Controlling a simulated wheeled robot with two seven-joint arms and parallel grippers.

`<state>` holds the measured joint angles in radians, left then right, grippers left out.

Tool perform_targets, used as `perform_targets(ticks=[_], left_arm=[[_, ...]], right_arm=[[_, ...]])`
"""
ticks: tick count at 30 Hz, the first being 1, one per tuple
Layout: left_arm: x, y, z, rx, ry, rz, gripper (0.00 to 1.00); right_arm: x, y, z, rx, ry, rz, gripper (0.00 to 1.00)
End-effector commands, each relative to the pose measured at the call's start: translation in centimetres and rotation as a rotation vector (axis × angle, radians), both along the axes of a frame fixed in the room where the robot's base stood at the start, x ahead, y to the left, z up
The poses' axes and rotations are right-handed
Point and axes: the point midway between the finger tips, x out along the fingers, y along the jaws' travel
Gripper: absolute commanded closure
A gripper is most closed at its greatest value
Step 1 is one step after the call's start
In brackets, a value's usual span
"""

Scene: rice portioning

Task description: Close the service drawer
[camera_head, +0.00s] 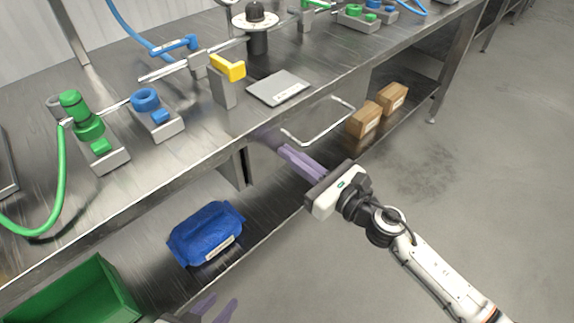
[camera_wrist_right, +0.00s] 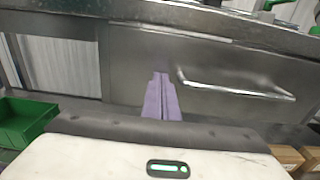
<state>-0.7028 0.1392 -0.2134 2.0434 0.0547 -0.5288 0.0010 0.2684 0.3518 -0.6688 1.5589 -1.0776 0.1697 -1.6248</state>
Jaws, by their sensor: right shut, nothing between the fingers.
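The service drawer is a steel front (camera_head: 264,163) under the worktop, with a bar handle (camera_head: 328,130). In the right wrist view the drawer front (camera_wrist_right: 133,62) fills the middle, and its handle (camera_wrist_right: 238,91) is to the right of the fingers. It looks close to flush under the worktop edge; I cannot tell whether a small gap is left. My right gripper (camera_head: 284,152) is shut and empty, its purple fingertips (camera_wrist_right: 159,76) pointing at the drawer front, left of the handle. I cannot tell whether they touch it. My left gripper (camera_head: 217,306) is open at the bottom edge, partly cut off.
The lower shelf holds a blue bag (camera_head: 206,234), a green crate (camera_head: 77,296) and two cardboard boxes (camera_head: 365,119). Valves, hoses and a flat scale (camera_head: 279,88) stand on the worktop (camera_head: 190,150). The floor (camera_head: 480,170) at right is clear.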

Motion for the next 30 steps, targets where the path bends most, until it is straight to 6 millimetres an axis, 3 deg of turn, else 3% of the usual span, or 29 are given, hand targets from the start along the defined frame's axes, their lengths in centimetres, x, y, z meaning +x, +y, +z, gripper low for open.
perform_targets(ticks=[20,26,30], left_arm=[[0.2,0.0,0.0,0.000,-0.005,-0.001,0.69],[0.3,0.1,-0.3,0.001,-0.008,-0.001,0.69],[0.2,0.0,-0.6,-0.001,-0.007,-0.001,0.69]], right_arm=[[0.4,0.0,0.2,0.001,-0.005,-0.007,1.00],[-1.4,-1.8,-0.1,0.000,-0.003,0.005,1.00],[-3.7,-4.2,-0.2,-0.002,0.001,0.011,1.00]])
